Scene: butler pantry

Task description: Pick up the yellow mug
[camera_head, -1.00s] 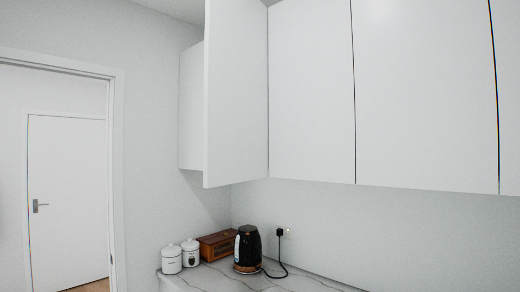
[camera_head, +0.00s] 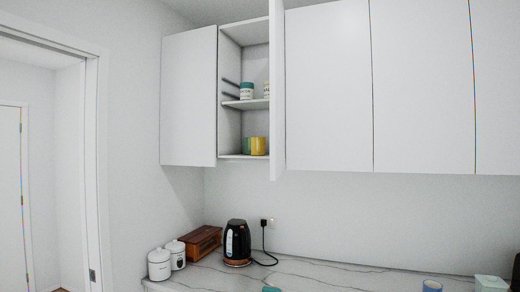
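The yellow mug (camera_head: 259,146) stands on the bottom shelf of the open wall cupboard, close to the open door. A green item (camera_head: 246,146) is right beside it on the left; I cannot tell whether they touch. The mug's right side is close to or partly behind the door's edge, and its handle cannot be made out. My gripper is not recognisable in this view.
The cupboard's open door (camera_head: 277,95) juts out just right of the mug. Jars (camera_head: 247,91) stand on the shelf above. Below, the counter (camera_head: 330,275) holds a black kettle (camera_head: 237,243), a wooden box (camera_head: 201,241) and white canisters (camera_head: 159,265). A doorway is left.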

